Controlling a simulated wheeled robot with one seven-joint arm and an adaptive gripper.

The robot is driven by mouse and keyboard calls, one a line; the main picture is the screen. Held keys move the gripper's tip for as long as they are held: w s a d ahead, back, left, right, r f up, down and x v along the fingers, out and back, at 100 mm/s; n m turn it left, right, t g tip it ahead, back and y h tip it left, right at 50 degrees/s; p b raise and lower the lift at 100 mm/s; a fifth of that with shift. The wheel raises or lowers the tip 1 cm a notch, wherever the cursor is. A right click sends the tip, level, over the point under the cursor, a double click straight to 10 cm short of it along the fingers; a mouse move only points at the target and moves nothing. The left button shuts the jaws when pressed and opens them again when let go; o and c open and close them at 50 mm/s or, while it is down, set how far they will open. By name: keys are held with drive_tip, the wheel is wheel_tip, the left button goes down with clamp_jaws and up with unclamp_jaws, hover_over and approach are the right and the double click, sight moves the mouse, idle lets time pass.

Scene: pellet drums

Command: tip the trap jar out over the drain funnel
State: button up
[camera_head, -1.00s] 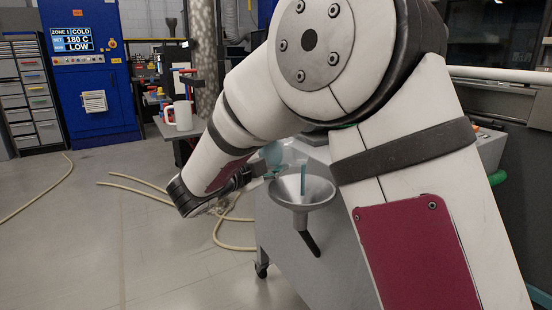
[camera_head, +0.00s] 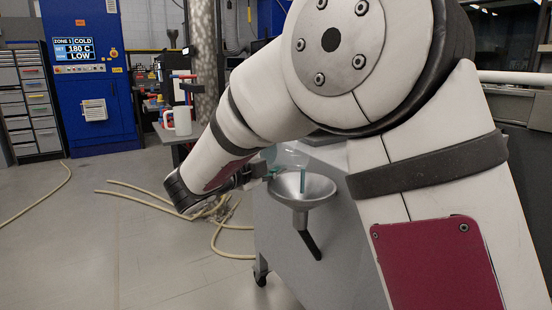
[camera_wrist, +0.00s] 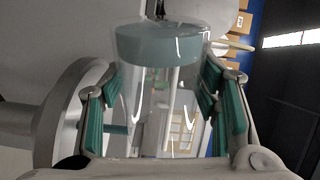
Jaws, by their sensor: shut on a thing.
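My gripper (camera_wrist: 163,105) is shut on the trap jar (camera_wrist: 145,90), a clear vessel between green-padded fingers on both sides. A blue-grey band fills the jar's far end in the wrist view. In the head view the jar (camera_head: 290,157) lies tipped just above the drain funnel (camera_head: 318,188), partly behind my arm. The funnel is a grey metal cone; its round rim (camera_wrist: 62,115) also shows left of the jar in the wrist view. A thin teal streak, like a falling stream, stands between jar and funnel in both views. How much liquid stays inside is unclear.
The funnel is fixed to a grey wheeled machine (camera_head: 300,240). Beige hoses (camera_head: 215,240) lie on the floor below. A workbench with a white jug (camera_head: 180,121) and a blue cabinet (camera_head: 92,80) stand behind. The floor at left is open.

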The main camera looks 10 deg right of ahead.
drive_tip(key=shift+f+m+b, duration=0.15)
drive_tip(key=shift+m+b, duration=0.15)
drive_tip(key=shift+b, duration=0.15)
drive_tip(key=shift+s+d+m, duration=0.2)
drive_tip(key=shift+m, duration=0.5)
drive_tip(key=shift+a+n+p, duration=0.25)
drive_tip(key=shift+n+p, duration=0.45)
drive_tip(key=shift+p, duration=0.2)
drive_tip(key=shift+w+a+r+n+p, duration=0.1)
drive_tip(key=shift+r+n+p, duration=0.2)
drive_tip(key=shift+n+p, duration=0.35)
drive_tip(key=shift+r+n+p, duration=0.15)
drive_tip(key=shift+n+p, duration=0.1)
drive_tip(key=shift+p, duration=0.55)
drive_tip(key=shift+a, duration=0.1)
